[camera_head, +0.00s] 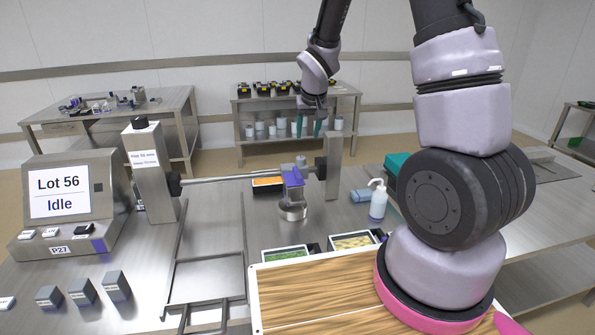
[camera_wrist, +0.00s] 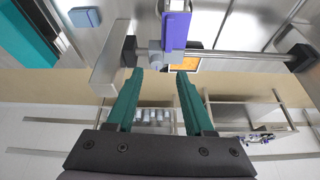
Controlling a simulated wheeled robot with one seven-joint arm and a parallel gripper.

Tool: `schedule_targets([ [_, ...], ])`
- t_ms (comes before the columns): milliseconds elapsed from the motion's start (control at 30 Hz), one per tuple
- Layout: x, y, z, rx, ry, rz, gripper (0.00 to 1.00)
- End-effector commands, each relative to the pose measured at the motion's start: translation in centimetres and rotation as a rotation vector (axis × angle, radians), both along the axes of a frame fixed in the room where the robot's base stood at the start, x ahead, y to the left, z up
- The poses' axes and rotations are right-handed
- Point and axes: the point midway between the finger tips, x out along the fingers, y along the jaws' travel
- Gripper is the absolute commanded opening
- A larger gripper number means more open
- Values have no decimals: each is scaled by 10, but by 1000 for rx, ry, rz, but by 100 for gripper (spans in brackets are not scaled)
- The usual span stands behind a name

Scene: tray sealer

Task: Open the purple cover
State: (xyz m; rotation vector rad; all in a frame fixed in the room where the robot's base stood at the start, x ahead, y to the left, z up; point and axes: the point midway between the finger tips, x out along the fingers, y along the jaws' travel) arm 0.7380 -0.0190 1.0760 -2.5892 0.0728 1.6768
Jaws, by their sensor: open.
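The purple piece (camera_head: 292,177), which I take for the cover, is at the right part of a horizontal metal bar, above a round metal ring (camera_head: 292,211) on the steel bench. In the wrist view the purple piece (camera_wrist: 176,28) is a narrow strip at the top centre, beside a grey collar on the bar. Its lower end and its hinge are not clear. My gripper (camera_head: 308,128) is above and behind the bar with its teal fingers pointing down. In the wrist view my gripper (camera_wrist: 160,74) is open and empty, its fingertips close to the bar, apart from the purple piece.
The bar (camera_head: 240,177) runs between two metal posts, the right one (camera_head: 333,168) close to my gripper. A console (camera_head: 65,210) reads "Lot 56 Idle". A metal frame (camera_head: 243,255) lies left of the ring. A dispenser bottle (camera_head: 378,203) and two filled trays stand right and in front.

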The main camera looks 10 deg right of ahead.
Motion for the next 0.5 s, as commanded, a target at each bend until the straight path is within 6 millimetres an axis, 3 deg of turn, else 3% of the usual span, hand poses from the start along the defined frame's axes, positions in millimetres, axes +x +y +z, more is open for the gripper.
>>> schedule_targets([
  [33,4,6,-21,-9,14,19,52],
  [133,10,13,-46,-16,24,48,52],
  [500,24,19,-92,-22,33,72,52],
])
